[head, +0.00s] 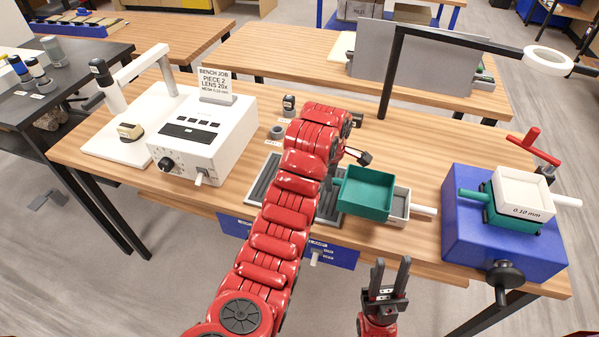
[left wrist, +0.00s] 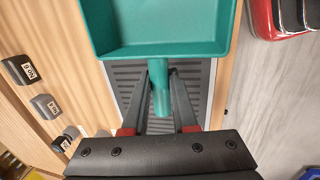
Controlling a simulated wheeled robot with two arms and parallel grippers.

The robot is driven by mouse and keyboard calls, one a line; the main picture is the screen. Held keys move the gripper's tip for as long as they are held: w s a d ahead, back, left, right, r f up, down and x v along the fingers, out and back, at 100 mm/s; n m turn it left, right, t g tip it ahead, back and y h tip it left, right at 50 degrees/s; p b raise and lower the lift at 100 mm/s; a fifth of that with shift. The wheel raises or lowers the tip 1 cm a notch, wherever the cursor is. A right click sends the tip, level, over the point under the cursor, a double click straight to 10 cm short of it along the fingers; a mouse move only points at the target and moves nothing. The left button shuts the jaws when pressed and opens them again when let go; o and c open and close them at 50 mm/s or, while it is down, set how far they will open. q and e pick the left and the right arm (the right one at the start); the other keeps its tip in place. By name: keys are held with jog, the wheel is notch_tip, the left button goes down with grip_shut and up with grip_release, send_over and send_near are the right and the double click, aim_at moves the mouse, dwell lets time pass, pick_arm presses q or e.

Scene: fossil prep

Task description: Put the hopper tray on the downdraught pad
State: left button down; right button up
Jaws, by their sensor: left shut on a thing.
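There the tray (left wrist: 165,25) looks empty and the pad's ribs (left wrist: 130,85) lie below the handle. My left arm hides much of the pad in the head view. I cannot tell whether the tray touches anything below. My right gripper (head: 388,281) is open and empty in front of the bench.
A pale grey tray with a white handle (head: 424,211) sits partly behind the green tray. A blue machine (head: 468,238) at right carries a green tray and a white "0.10 mm" tray (head: 523,197). A black lamp post (head: 388,80) stands behind. A white instrument (head: 205,140) stands left.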

pick_arm(q)
jog(key=shift+w+a+f+b, duration=0.15)
jog(key=shift+w+a+b, duration=0.15)
jog(key=shift+w+a, duration=0.25)
jog(key=shift+w+a+f+b, duration=0.15)
jog(key=shift+w+a+b, duration=0.15)
jog(key=shift+a, duration=0.3)
jog(key=a+p, duration=0.1)
jog(key=w+a+p, duration=0.1)
jog(key=a, duration=0.1)
jog(key=a+r+p, duration=0.1)
jog(key=shift+w+a+r, duration=0.1)
jog(key=shift+w+a, duration=0.1)
jog(key=shift+w, duration=0.05)
jog(key=w+a, duration=0.1)
jog(key=w+a+p, duration=0.1)
jog(key=a, duration=0.1)
jog(key=w+a+f, duration=0.1)
jog(key=a, duration=0.1)
jog(key=shift+w+f+p, duration=0.1)
jog(key=shift+w+p, duration=0.2)
jog(key=shift+p, duration=0.1)
jog(key=shift+w+a+f, duration=0.15)
jog(key=shift+w+a, duration=0.15)
jog(key=shift+a, duration=0.45)
